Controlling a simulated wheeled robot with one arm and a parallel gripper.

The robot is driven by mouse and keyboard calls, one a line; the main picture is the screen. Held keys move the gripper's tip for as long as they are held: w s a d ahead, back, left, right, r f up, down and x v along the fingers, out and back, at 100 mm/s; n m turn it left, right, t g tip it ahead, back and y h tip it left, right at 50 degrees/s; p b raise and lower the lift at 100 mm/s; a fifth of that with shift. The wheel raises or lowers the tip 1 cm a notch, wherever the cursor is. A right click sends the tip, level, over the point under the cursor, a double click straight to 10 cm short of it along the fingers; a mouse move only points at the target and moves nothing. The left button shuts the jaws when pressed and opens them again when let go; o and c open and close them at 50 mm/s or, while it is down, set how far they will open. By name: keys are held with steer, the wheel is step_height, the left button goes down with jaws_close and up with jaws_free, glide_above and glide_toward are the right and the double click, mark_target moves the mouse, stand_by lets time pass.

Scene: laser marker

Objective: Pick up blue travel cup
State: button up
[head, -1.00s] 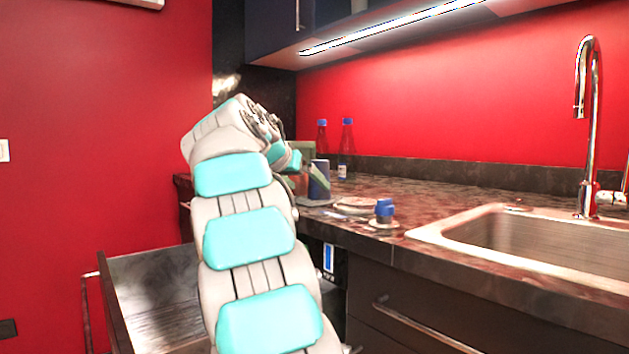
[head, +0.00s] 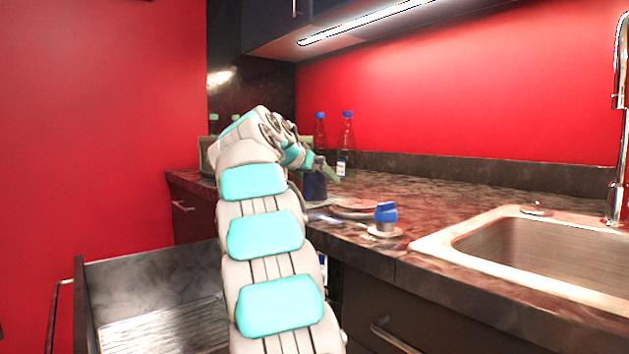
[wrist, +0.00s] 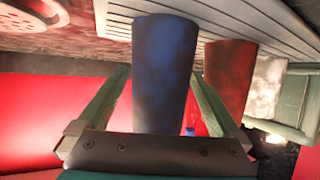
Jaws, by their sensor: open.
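The blue travel cup (wrist: 162,65) stands between the two green fingers of my gripper (wrist: 160,80) in the wrist view. The fingers are open, one on each side of the cup. The left finger looks close to the cup's side; I cannot tell whether either finger touches it. In the head view the dark blue cup (head: 314,187) shows on the counter just beyond my arm, with my gripper (head: 322,169) at its upper part. My arm hides part of the cup and of the gripper there.
A reddish-brown cup (wrist: 228,75) and a pale cup (wrist: 268,85) stand right of the blue cup in the wrist view, beside a slatted rack (wrist: 268,25). Two blue-capped bottles (head: 346,150) stand behind. A small blue-topped item (head: 386,212) is near the sink (head: 540,245). A drawer (head: 150,262) is open below.

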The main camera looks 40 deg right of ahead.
steer(key=shift+x, duration=0.95)
steer(key=c, duration=1.5)
steer(key=shift+r, duration=0.2)
steer(key=shift+r+p, duration=0.75)
steer(key=shift+r, duration=0.9)
steer(key=shift+s+a+f+b, duration=0.1)
steer(key=shift+s+a+b, duration=0.35)
steer(key=shift+a, duration=0.15)
steer(key=shift+s+a+r+b, duration=0.2)
steer(key=shift+s+a+b, duration=0.2)
steer(key=shift+s+a, duration=0.35)
steer(key=s+a, duration=0.2)
steer(key=a, duration=0.1)
steer(key=s+a+b, duration=0.1)
steer(key=s+a, duration=0.2)
steer(key=s+a+r+b, duration=0.1)
steer(key=s+a, duration=0.1)
steer(key=a, duration=0.2)
steer(key=shift+s+r, duration=0.1)
steer(key=shift+s, duration=0.05)
